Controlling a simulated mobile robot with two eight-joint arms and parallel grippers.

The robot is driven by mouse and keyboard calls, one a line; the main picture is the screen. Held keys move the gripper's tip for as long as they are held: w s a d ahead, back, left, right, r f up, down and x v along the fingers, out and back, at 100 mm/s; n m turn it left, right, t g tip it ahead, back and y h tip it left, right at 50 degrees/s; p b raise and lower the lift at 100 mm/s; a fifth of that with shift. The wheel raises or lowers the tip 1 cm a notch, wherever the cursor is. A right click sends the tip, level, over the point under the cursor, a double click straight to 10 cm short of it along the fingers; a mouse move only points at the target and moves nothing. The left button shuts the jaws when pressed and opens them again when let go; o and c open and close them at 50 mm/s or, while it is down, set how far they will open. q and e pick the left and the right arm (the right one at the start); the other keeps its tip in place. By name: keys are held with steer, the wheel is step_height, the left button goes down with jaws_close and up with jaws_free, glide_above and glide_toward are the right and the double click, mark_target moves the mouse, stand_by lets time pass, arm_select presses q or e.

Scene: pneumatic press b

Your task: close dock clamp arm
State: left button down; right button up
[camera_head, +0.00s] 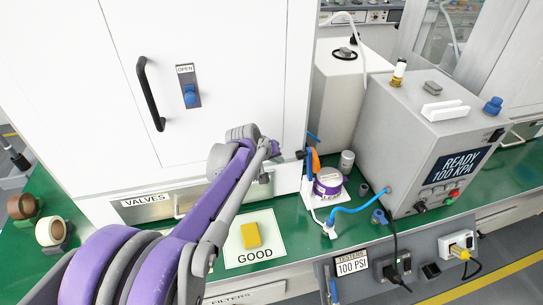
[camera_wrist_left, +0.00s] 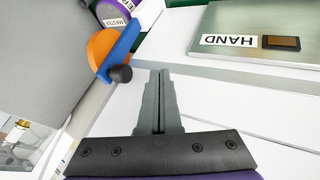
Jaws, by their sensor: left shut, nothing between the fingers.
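The dock clamp arm shows in the left wrist view as a blue bar (camera_wrist_left: 125,42) beside a rounded orange part (camera_wrist_left: 102,46), with a black knob (camera_wrist_left: 121,73) at its near end. In the head view the orange part (camera_head: 315,160) shows just right of my left wrist. Next to it, a purple-banded cylinder (camera_head: 328,181) stands on a white dock plate (camera_head: 335,206). My left gripper (camera_wrist_left: 160,77) is shut and empty, its tips right of the knob and apart from it in the picture. The head view does not show the fingertips clearly. My right gripper is out of view.
A grey press box (camera_head: 430,150) reading READY 100 KPA stands right of the dock. A blue hose (camera_head: 362,207) runs between them. A white cabinet (camera_head: 215,50) rises behind my arm. A yellow block (camera_head: 251,235) lies on the GOOD card.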

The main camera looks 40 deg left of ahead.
arm_select(q)
steer(key=w+d, duration=0.2)
steer(key=w, duration=0.1)
steer(key=shift+d+r, duration=0.3)
steer(key=shift+d+r, duration=0.1)
